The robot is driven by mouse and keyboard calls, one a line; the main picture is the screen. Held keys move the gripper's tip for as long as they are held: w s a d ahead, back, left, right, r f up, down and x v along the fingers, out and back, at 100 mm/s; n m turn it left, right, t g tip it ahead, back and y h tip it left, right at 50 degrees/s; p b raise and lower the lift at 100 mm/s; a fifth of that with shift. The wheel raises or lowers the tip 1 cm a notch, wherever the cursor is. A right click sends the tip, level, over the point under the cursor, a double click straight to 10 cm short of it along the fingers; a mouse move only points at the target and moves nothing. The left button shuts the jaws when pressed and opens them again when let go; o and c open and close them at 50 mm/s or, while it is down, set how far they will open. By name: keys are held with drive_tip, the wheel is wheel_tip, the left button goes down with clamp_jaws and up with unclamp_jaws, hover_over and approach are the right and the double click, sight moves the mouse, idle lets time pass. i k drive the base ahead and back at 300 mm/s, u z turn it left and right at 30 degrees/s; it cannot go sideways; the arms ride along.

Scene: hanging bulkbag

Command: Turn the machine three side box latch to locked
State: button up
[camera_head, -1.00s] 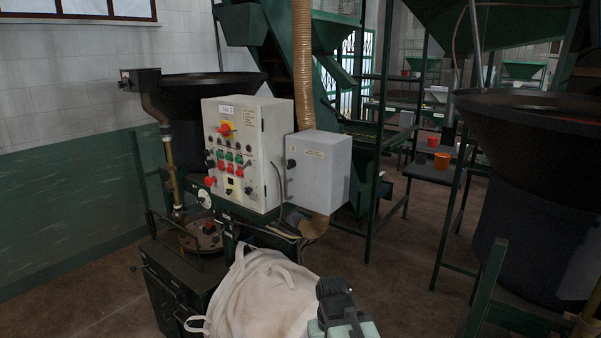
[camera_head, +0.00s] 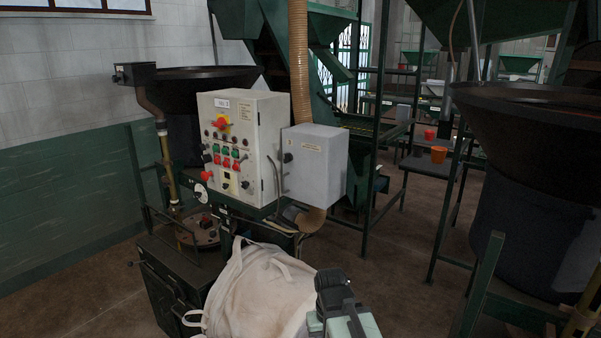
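The machine's pale control cabinet (camera_head: 229,140) stands left of the centre, with a red and yellow switch and several buttons on its front. A grey side box (camera_head: 317,165) is fixed to its right. A small dark knob, apparently the side box latch (camera_head: 288,157), is on the side box's left face; its setting is too small to tell. My gripper (camera_head: 333,283) is at the bottom centre, below and apart from the side box in the picture. It is dark and seen from behind, so its fingers cannot be made out.
A white bulk bag (camera_head: 258,290) sits below the cabinet, just left of my gripper. A dark metal box (camera_head: 175,280) stands left of it. A large dark hopper (camera_head: 530,150) and green frame fill the right. Brown floor (camera_head: 390,260) shows between.

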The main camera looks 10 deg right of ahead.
sight(288, 157)
drive_tip(key=u, duration=0.45)
drive_tip(key=k, duration=1.35)
drive_tip(key=u, duration=0.25)
drive_tip(key=i, duration=1.55)
drive_tip(key=u, duration=0.55)
drive_tip(key=i, duration=0.65)
drive_tip(key=u, duration=0.65)
drive_tip(key=k, duration=0.75)
drive_tip(key=u, duration=0.25)
drive_tip(key=i, duration=0.75)
drive_tip(key=z, duration=0.15)
